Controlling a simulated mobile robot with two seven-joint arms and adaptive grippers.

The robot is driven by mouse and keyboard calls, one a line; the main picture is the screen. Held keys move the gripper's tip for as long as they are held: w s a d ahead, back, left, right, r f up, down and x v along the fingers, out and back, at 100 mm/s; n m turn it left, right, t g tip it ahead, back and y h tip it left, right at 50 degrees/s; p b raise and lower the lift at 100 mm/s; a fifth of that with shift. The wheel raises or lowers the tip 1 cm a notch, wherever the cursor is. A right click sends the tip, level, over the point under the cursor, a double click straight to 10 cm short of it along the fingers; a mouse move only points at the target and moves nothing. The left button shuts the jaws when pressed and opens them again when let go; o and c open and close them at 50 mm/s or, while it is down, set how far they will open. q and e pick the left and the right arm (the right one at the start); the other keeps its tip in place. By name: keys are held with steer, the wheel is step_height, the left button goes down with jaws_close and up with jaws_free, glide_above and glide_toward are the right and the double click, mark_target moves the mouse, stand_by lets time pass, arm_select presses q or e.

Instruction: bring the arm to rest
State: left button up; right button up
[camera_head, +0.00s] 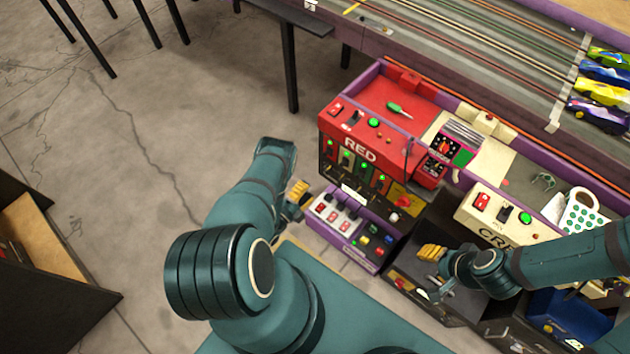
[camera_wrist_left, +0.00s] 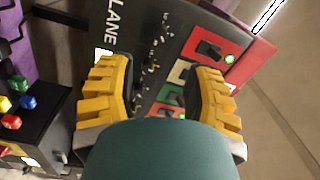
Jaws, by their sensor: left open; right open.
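My left arm (camera_head: 250,195) reaches up from the bottom of the head view and bends back down at its elbow. My left gripper (camera_head: 300,190), with yellow fingers, is beside the left side of the red control station, partly hidden by the arm. In the left wrist view the left gripper (camera_wrist_left: 160,88) is open with nothing between its fingers, facing a dark panel (camera_wrist_left: 150,55) marked LANE. My right arm (camera_head: 570,262) comes in from the right. My right gripper (camera_head: 432,252) is open and appears empty, above dark boxes in front of the cream station.
The red station (camera_head: 362,154) and a purple switch box (camera_head: 345,235) are close to the left gripper. The cream station (camera_head: 500,212) is beside the right arm. The slot track (camera_head: 450,40) with several cars runs behind. Open floor (camera_head: 120,130) lies to the left.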

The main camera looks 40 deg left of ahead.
arm_select(q)
steer(key=shift+s, duration=0.8)
steer(key=w+d+r+n+g+y, duration=0.25)
steer(key=d+n+g, duration=0.25)
steer(key=n+g, duration=0.6)
steer(key=s+d+r+n+g+h, duration=0.5)
steer(key=s+d+r+n+g, duration=0.3)
steer(key=s+d+r, duration=0.65)
steer(key=w+d+r+m+t, duration=0.1)
steer(key=w+d+r+t, duration=0.1)
steer(key=w, duration=0.5)
step_height(320, 180, up, 3)
steer(key=shift+d+f, duration=0.15)
steer(key=shift+d, duration=0.4)
